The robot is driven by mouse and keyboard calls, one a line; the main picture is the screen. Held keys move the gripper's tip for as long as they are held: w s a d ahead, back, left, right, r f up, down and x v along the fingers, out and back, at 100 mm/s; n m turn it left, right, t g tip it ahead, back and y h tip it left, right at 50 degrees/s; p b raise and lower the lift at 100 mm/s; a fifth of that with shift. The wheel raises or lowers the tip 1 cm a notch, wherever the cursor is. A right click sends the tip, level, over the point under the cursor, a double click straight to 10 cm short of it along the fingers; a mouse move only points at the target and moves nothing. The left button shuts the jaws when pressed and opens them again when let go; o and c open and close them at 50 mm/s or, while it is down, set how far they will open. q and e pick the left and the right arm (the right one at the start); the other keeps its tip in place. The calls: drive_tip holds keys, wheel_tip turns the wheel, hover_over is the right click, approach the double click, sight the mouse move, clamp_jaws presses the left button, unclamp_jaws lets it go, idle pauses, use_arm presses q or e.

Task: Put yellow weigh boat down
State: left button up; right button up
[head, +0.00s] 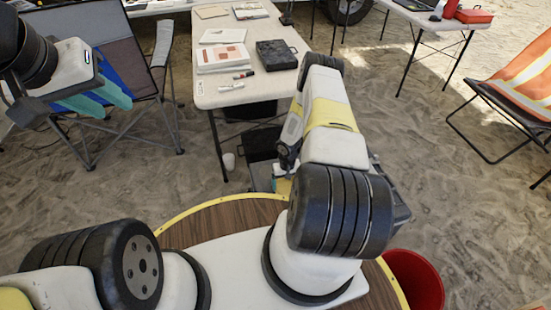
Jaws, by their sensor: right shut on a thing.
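My right arm reaches forward over the round wooden top and bends down. Its gripper (281,173) is mostly hidden behind my own arm links; only a little teal shows. A small patch of yellow, which looks like the yellow weigh boat (283,187), shows right below it, and the gripper is shut on it. The boat's shape and what lies under it are hidden. My left gripper (98,98) is at the upper left, with two teal fingers apart and nothing between them. It is raised in front of a folding chair.
A white table (250,95) ahead holds papers, a black case (276,55) and markers. A red bin (415,280) is at lower right. An orange striped chair (520,80) stands right.

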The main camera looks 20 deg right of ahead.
drive_tip(key=shift+f, duration=0.25)
drive_tip(key=o, duration=1.1)
drive_tip(key=shift+o, duration=0.2)
